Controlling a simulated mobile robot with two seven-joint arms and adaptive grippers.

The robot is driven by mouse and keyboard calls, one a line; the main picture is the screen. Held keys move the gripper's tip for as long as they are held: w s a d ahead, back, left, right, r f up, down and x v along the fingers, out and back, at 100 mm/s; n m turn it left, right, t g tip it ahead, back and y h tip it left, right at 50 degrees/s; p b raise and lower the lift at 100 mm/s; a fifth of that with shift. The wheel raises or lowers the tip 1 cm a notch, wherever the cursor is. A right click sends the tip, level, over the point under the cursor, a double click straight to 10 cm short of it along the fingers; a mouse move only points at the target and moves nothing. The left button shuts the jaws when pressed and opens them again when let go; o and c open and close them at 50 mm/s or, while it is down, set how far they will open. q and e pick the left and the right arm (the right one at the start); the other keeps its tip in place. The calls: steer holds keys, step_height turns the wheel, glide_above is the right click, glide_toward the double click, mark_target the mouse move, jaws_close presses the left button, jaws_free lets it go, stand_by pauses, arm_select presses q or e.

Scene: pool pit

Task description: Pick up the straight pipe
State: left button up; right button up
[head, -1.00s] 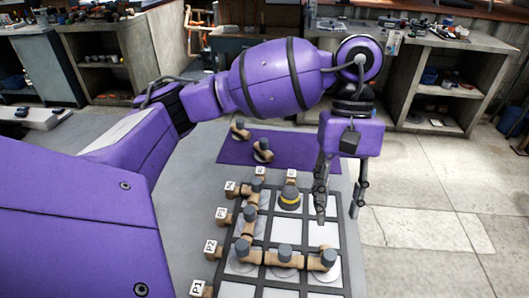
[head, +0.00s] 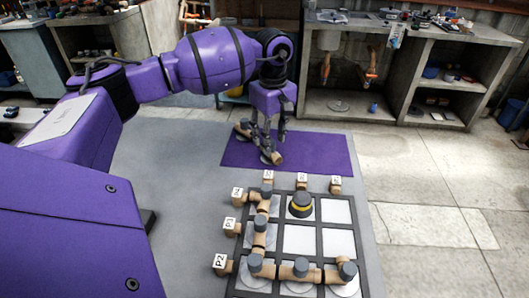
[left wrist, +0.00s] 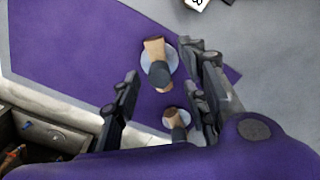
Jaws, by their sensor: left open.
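Two short tan pipe pieces with grey knobs lie on the purple mat. The nearer one (head: 277,158) is below my left gripper (head: 268,146) in the head view and partly hidden by its fingers. In the left wrist view, the larger-looking pipe piece (left wrist: 154,48), on a pale disc, shows between the open fingers of my left gripper (left wrist: 161,60). The other piece (head: 242,128) sits farther back left; a smaller-looking piece (left wrist: 178,130) shows low in the wrist view. I cannot tell which piece is straight. My right gripper is not in view.
The purple mat (head: 325,155) is bare on its right side. In front of it stands a dark-framed grid board (head: 322,227) with joined pipes, a yellow-banded black piece (head: 300,204) and labelled blocks along its edges. A concrete shelf bench (head: 400,70) stands behind.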

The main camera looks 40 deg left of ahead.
mark_target(273, 143)
arm_select(q)
steer(key=f, duration=0.4)
steer(key=shift+d, duration=0.25)
steer(key=shift+c, duration=0.3)
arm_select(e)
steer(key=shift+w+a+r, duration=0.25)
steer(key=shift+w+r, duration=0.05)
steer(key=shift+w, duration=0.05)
arm_select(q)
jaws_close()
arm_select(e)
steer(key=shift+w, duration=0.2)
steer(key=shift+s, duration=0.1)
